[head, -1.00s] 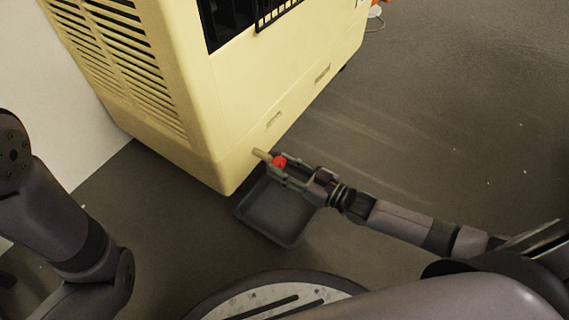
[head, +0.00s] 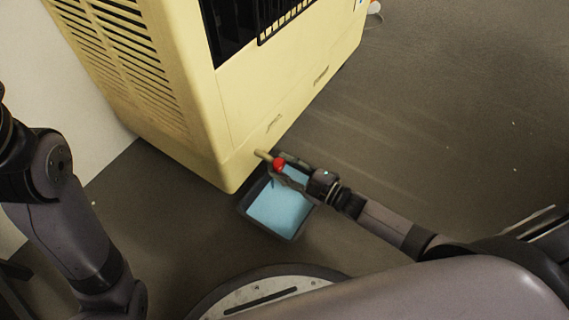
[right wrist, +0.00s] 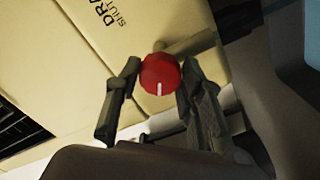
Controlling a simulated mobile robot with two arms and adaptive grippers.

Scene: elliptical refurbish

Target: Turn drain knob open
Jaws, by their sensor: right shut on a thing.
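The red drain knob (head: 279,164) sits on a short pale pipe (head: 262,155) that sticks out low from the yellow machine (head: 240,110). My right gripper (head: 284,167) is shut on the knob. In the right wrist view, the knob (right wrist: 160,75) is between the two fingers (right wrist: 158,98), with its white mark pointing down in the picture. A dark tray (head: 243,207) lies on the floor below the pipe, and blue liquid (head: 278,208) covers its bottom. My left arm shows at the left, but its gripper is out of view.
Printed letters (right wrist: 122,15) show on the machine's yellow panel near the knob, partly cut off. A pale wall (head: 60,120) stands behind the machine at the left. The grey floor (head: 450,110) at the right is largely clear.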

